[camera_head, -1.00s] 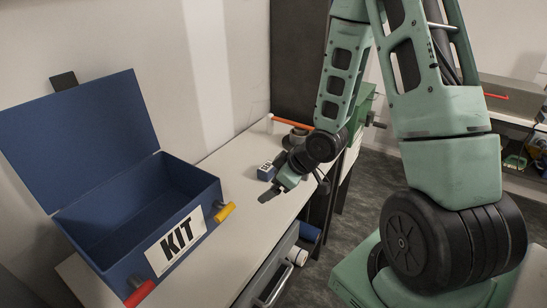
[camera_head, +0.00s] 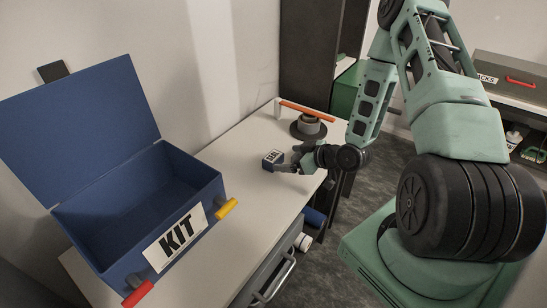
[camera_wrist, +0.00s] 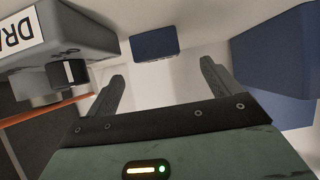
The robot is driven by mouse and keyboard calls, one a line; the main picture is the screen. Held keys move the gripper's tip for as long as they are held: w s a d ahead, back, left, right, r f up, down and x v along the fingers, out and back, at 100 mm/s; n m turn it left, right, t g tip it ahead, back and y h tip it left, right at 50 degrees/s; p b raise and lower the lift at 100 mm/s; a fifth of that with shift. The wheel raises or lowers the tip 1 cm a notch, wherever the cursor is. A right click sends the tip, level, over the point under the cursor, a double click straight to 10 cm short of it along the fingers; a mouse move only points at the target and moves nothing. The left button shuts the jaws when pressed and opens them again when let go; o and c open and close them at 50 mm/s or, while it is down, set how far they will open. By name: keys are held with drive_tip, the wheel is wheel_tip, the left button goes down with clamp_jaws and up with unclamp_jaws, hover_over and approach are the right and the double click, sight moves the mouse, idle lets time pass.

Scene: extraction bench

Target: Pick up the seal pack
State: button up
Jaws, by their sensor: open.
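A small blue box with a white label, which looks like the seal pack (camera_head: 271,155), sits on the light bench top; its lettering is too small to read surely. In the wrist view the blue box (camera_wrist: 154,42) is ahead of my fingers, around the middle of the gap and apart from them. My gripper (camera_head: 284,167) is just to the right of the box, low over the bench. In the wrist view my gripper (camera_wrist: 162,72) has its two fingers spread with nothing between them.
An open blue KIT box (camera_head: 125,247) stands on the bench at the left, with its lid up. A grey round fixture (camera_head: 308,127) with an orange bar (camera_head: 307,111) stands just behind my gripper. A grey body labelled DRA (camera_wrist: 70,40) is close to the left finger.

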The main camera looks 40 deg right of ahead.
sight(274, 156)
drive_tip(key=x, duration=0.2)
drive_tip(key=shift+w+a+f+p, duration=0.1)
drive_tip(key=shift+w+p, duration=0.15)
drive_tip(key=shift+p, duration=0.05)
drive_tip(key=p+x, duration=0.3)
drive_tip(key=x, duration=0.1)
drive_tip(key=shift+w, duration=0.35)
drive_tip(key=shift+w+f, duration=0.25)
drive_tip(key=shift+f, duration=0.05)
drive_tip(key=shift+c, duration=0.3)
drive_tip(key=c, duration=1.1)
drive_tip(key=shift+r, duration=0.15)
wheel_tip(274, 156, up, 10)
drive_tip(key=b, duration=0.3)
